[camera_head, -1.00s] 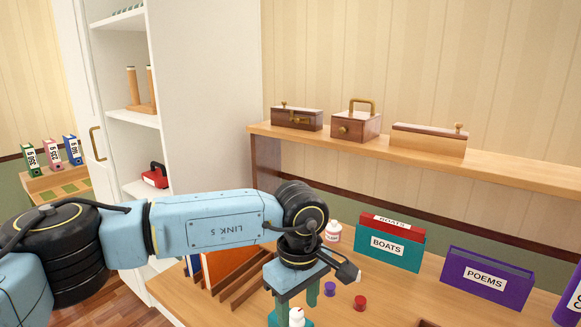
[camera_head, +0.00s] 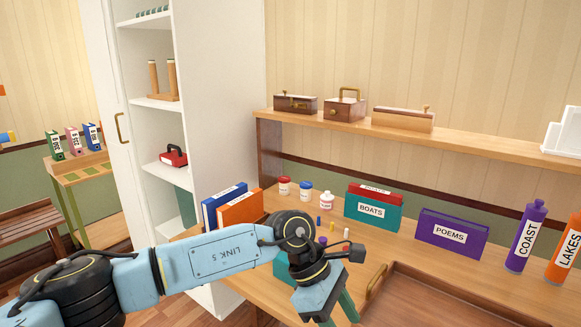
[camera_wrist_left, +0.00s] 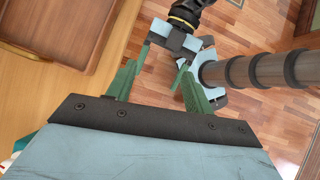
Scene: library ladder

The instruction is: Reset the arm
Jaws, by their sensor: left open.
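My left arm (camera_head: 225,257) comes in from the left in the head view, bent at the wrist, with its pale blue links. My left gripper (camera_head: 338,308) hangs at the near edge of the desk and points down. Its green fingers are partly cut off by the picture's bottom edge. In the left wrist view the two green fingers (camera_wrist_left: 158,82) stand apart with nothing between them. Wooden floor and parts of my own body show beyond them. My right gripper is not in the head view.
The desk (camera_head: 405,258) holds orange (camera_head: 240,208) and blue binders, three small jars (camera_head: 305,191), small pegs, a BOATS box (camera_head: 371,212), a POEMS box (camera_head: 452,235) and purple (camera_head: 526,236) and orange tubes. A wooden tray (camera_head: 440,298) lies near the gripper. A white cabinet (camera_head: 215,120) stands left.

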